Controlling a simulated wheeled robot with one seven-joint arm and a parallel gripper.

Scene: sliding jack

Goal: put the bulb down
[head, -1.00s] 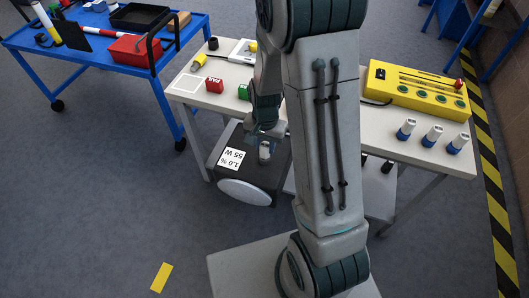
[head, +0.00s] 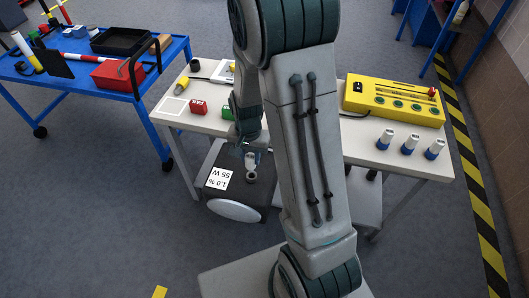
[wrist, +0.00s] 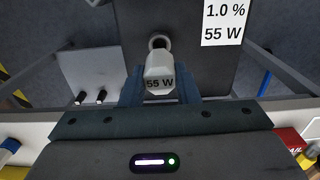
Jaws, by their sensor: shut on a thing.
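My gripper (head: 249,148) is shut on the bulb (wrist: 159,76), a pale grey-white piece marked "55 W". In the wrist view the bulb sits between the two blue-grey fingers. A grey ring with a dark centre (wrist: 160,42) shows just beyond it; I cannot tell whether it belongs to the bulb or to the box. In the head view the gripper and bulb are over the dark box (head: 262,193), beside its white label (head: 218,178) reading "1.0 %" and "55 W". Whether the bulb touches the box is unclear.
A white oval (head: 234,210) fronts the box. A blue trolley (head: 150,85) stands at the left.

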